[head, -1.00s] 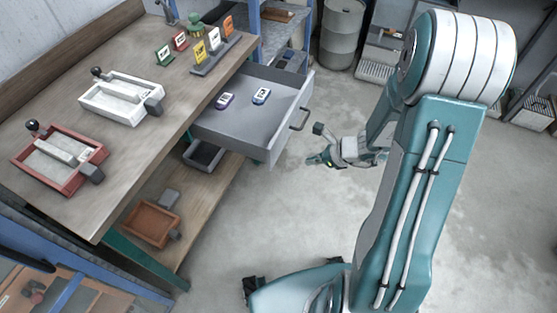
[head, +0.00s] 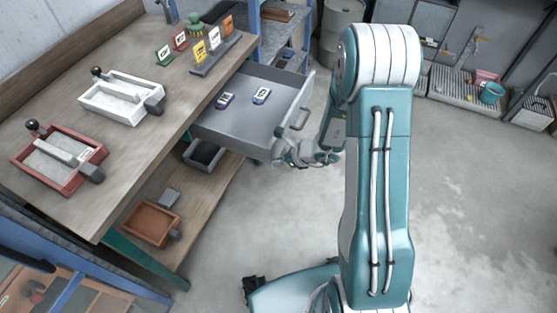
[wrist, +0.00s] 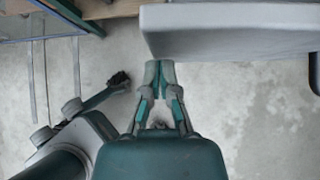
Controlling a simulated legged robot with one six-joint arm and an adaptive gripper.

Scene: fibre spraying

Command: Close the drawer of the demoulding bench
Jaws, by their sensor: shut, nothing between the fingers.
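The grey drawer (head: 233,127) of the demoulding bench (head: 160,57) stands pulled out, with two small labelled items (head: 261,95) lying inside. Its bar handle (head: 298,118) is on the front panel. My gripper (head: 283,158) is low beside the drawer front, near the handle; its fingertips are hard to make out in the head view. In the wrist view my gripper (wrist: 160,70) has its fingers together and empty. The fingertips sit just below the edge of the drawer front (wrist: 230,42) there; I cannot tell whether they touch it.
On the bench top are a white mould tray (head: 92,106), a red mould tray (head: 58,184) and several labelled cards (head: 200,51). A lower shelf holds a brown tray (head: 146,225). The floor (head: 235,235) in front of the bench is clear.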

